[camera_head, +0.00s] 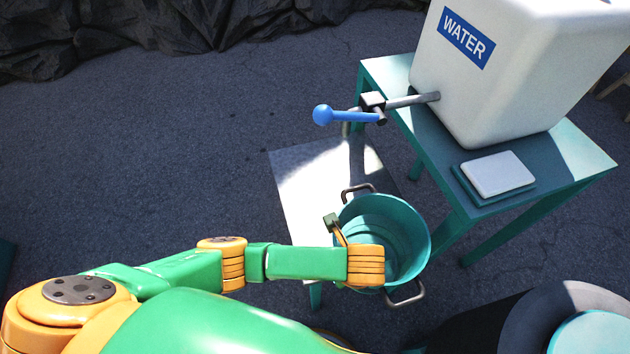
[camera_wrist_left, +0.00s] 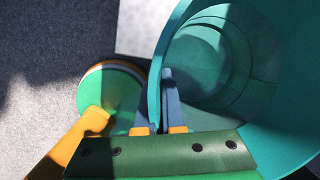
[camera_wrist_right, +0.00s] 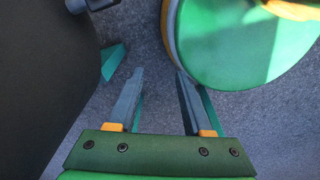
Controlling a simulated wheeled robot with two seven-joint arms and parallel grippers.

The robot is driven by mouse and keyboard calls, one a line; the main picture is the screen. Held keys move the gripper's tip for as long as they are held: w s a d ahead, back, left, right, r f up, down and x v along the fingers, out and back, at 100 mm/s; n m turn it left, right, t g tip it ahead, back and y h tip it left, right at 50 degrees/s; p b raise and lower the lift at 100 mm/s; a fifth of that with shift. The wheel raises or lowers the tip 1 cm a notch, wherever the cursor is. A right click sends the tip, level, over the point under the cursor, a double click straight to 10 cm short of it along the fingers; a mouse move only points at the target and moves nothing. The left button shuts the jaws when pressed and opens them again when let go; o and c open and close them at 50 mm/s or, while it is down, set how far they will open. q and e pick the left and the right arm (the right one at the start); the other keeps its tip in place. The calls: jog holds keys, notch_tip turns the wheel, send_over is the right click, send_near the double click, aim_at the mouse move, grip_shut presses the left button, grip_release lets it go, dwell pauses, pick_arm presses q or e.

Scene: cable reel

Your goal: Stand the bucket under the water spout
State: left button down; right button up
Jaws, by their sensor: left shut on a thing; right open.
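The teal bucket (camera_head: 408,222) is upright with its open top facing up and a grey handle on either side. My left gripper (camera_head: 334,224) is shut on the bucket's near-left rim. In the left wrist view, one finger is inside the bucket wall (camera_wrist_left: 158,60) and one is outside. The water spout (camera_head: 372,102), with a blue lever, sticks out left from the white water tank (camera_head: 500,75). The bucket is nearer to me than the spout, a little to its right. My right gripper (camera_wrist_right: 158,78) is open and empty.
The tank stands on a teal table (camera_head: 580,160), with a small white-topped block (camera_head: 497,174) on it. A pale low platform (camera_head: 300,190) lies below the spout, partly hidden by the bucket. A round dark object (camera_head: 560,315) is at the bottom right. Paved ground at left is clear.

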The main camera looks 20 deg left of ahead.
pick_arm(q)
jog(key=w+a+b, duration=0.5)
jog(key=w+a, duration=0.1)
jog(key=w, duration=0.3)
jog(key=w+a+f+b, duration=0.1)
jog(key=w+a+b, duration=0.4)
jog(key=w, duration=0.4)
jog(key=shift+w+a+f, duration=0.3)
jog(key=shift+w+a, duration=0.05)
jog(key=shift+a, duration=0.4)
jog(key=c, duration=1)
grip_release()
jog(key=shift+c, duration=0.2)
